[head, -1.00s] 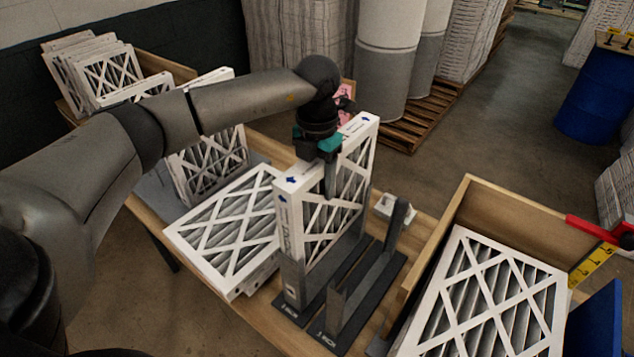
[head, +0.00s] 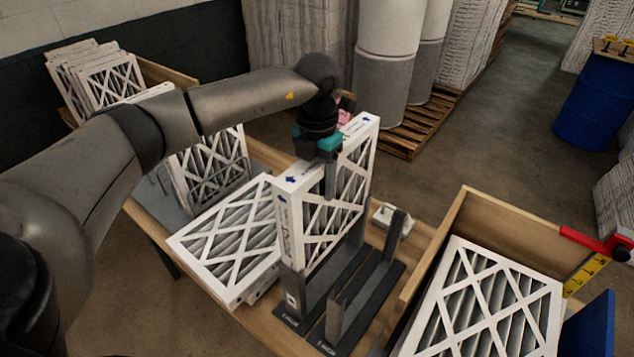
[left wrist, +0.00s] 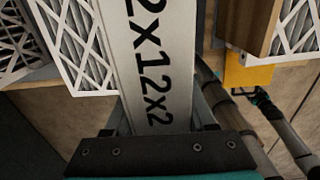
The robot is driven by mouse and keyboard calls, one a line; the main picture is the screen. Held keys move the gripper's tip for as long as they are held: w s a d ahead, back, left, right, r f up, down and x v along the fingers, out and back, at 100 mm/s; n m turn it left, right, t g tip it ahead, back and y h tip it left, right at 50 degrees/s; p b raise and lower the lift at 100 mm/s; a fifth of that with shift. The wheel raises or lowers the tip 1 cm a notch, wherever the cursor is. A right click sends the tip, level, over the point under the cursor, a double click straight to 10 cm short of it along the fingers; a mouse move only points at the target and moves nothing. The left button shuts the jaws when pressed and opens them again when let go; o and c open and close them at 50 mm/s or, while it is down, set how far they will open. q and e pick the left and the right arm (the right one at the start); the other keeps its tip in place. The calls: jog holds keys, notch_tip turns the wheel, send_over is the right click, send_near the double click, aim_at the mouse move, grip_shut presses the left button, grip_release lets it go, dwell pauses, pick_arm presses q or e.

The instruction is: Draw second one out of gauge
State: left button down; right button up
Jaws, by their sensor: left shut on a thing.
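A white-framed pleated filter (head: 327,222) stands upright in one slot of the dark gauge (head: 345,315), with dark posts at its ends. My left gripper (head: 330,172) is above it, shut on its top edge, one finger showing down the near face. In the left wrist view the filter's printed edge (left wrist: 148,60), marked 12x12x2, rises past the jaw. The filter's bottom edge is partly hidden by the gauge. The gauge's other slot, to the right, is empty.
Another filter (head: 228,243) lies flat left of the gauge on the wooden table (head: 265,325). Filters stand in a rack (head: 208,170) behind it. A wooden crate (head: 515,225) holding filters is close on the right.

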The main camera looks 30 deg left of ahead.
aim_at(317, 167)
pick_arm(q)
jog(key=shift+r+p, duration=0.65)
jog(key=shift+r, duration=2.8)
jog(key=shift+r, duration=0.95)
